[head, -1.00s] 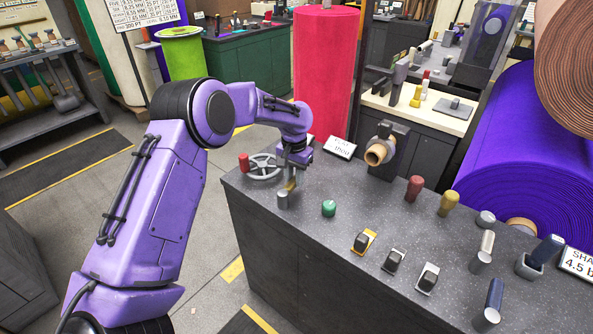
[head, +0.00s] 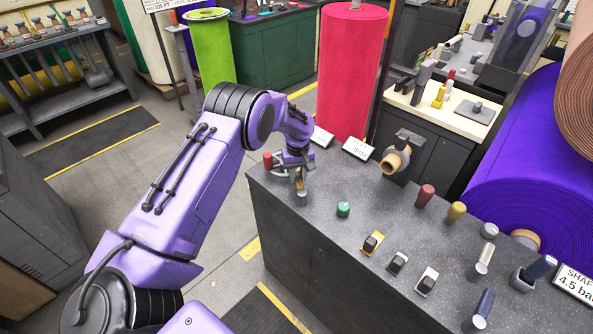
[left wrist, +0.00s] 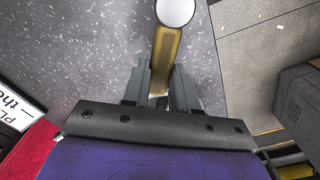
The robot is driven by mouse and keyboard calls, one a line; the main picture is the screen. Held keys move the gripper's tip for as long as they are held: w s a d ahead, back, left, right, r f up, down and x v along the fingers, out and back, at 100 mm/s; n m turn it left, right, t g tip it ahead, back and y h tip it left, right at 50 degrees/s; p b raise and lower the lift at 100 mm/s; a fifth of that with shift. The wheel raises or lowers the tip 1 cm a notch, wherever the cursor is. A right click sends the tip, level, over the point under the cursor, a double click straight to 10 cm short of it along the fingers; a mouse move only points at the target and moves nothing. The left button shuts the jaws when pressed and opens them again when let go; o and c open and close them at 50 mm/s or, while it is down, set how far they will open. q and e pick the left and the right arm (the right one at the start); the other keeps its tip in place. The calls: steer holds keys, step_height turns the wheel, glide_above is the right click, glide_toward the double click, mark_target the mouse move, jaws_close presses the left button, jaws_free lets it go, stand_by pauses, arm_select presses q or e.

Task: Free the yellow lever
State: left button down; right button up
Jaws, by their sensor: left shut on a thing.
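The yellow lever (left wrist: 166,50) is a yellow shaft with a pale round end in the left wrist view. My left gripper (left wrist: 161,82) is shut on the yellow shaft, with one finger on each side. In the head view my left gripper (head: 298,172) is low over the far left corner of the dark counter. The lever's base cannot be made out. My right gripper is not in view.
A handwheel with a red knob (head: 268,160) is partly behind my gripper. On the counter (head: 320,225) are a green button (head: 343,209), several switches, and red (head: 425,195) and yellow-topped (head: 456,212) handles.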

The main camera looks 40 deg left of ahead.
arm_select(q)
steer(key=shift+s+a+r+n, duration=0.1)
steer(key=shift+s+a+n, duration=0.1)
steer(key=shift+n, duration=0.3)
steer(key=shift+p, duration=0.3)
steer(key=c, duration=0.9)
jaws_free()
steer(key=shift+s, duration=0.1)
steer(key=shift+r, duration=0.35)
step_height(320, 180, up, 10)
steer(key=shift+f+b, duration=0.1)
steer(key=shift+b, duration=1.1)
